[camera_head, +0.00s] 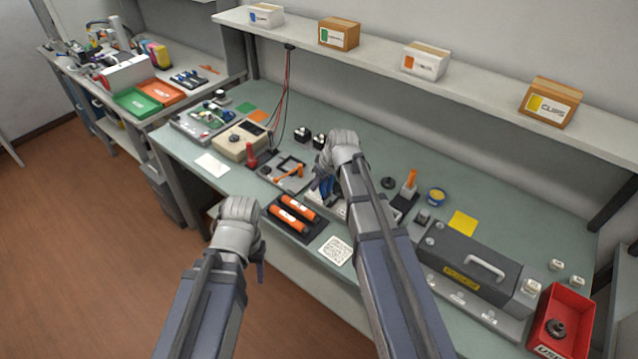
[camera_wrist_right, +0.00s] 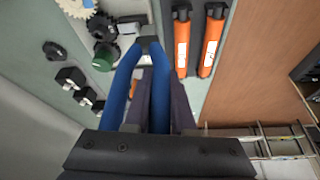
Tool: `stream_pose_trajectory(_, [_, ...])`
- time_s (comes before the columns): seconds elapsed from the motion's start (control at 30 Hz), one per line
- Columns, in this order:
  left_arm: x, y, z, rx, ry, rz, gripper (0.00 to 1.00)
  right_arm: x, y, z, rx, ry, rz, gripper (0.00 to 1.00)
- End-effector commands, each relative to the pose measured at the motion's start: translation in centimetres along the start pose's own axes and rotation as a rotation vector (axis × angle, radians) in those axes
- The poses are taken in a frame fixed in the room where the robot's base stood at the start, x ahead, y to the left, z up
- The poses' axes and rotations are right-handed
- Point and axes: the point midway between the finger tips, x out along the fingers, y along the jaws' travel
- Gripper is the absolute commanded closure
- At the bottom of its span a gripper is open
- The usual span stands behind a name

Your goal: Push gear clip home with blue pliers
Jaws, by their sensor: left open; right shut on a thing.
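The blue pliers (camera_wrist_right: 124,85) have two curved blue handles that run forward from my right gripper (camera_head: 325,182) in the right wrist view. My right gripper is shut on them. In the head view only a bit of blue (camera_head: 327,186) shows below the right hand. The pliers' grey head (camera_wrist_right: 149,45) is near small dark gears (camera_wrist_right: 101,27) and a white part. The gear clip cannot be made out. My left gripper (camera_head: 262,272) is open and empty, in front of the bench's near edge.
Two orange toner cartridges (camera_head: 298,207) lie on a dark tray beside the pliers. A grey sealing machine (camera_head: 468,262) and a red bin (camera_head: 562,322) stand at right. Orange-handled tools (camera_head: 289,173) lie left. A shelf (camera_head: 400,82) with boxes runs above the back.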

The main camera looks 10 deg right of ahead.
Motion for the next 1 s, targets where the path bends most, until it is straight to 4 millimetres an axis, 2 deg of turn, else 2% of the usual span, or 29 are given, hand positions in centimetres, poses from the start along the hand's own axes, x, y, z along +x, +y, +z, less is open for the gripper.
stream_pose_trajectory(1.0, [0.0,0.0,0.0,0.000,0.000,0.000,0.43,0.1,1.5,-0.3,0.001,0.000,0.001,1.00])
